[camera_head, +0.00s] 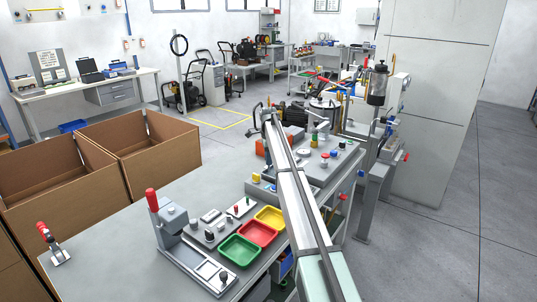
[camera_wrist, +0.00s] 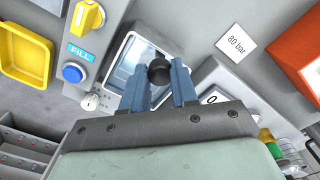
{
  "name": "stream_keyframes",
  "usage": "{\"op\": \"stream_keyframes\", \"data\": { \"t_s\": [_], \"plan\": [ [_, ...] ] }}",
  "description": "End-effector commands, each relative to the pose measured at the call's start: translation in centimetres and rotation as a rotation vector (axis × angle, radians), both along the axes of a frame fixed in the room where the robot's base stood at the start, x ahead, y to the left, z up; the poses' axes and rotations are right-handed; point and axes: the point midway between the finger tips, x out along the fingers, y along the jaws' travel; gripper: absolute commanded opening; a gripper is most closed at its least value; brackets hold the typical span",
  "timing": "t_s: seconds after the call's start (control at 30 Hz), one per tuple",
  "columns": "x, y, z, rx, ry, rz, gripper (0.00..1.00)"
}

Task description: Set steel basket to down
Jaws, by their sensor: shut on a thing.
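In the wrist view, the blue fingers of my gripper (camera_wrist: 161,82) are shut on a round black knob (camera_wrist: 158,71). The knob sits over a square, pale-rimmed opening (camera_wrist: 127,62) with a light blue inside. I cannot make out the steel basket itself; it may be below the knob, hidden by the fingers and the knob. Whether it is up or down does not show. In the head view, my arm reaches over the workbench and its end is hard to make out.
An orange block (camera_wrist: 298,45) stands right. Cardboard boxes (camera_head: 150,155) adjoin the workbench (camera_head: 115,225).

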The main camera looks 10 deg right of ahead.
Motion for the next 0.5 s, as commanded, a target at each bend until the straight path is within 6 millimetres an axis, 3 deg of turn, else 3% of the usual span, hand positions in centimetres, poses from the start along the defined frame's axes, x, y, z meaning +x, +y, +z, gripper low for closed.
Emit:
{"op": "stream_keyframes", "data": {
  "t_s": [0.1, 0.33, 0.37, 0.5],
  "plan": [
    [-0.03, 0.0, -1.11, 0.0, 0.0, 0.001, 0.0],
    [-0.05, 0.0, -1.23, 0.001, 0.002, 0.001, 0.0],
    [-0.05, 0.0, -1.25, 0.001, 0.002, 0.001, 0.31],
    [-0.04, 0.0, -1.18, 0.001, 0.001, 0.0, 0.44]
  ]
}}
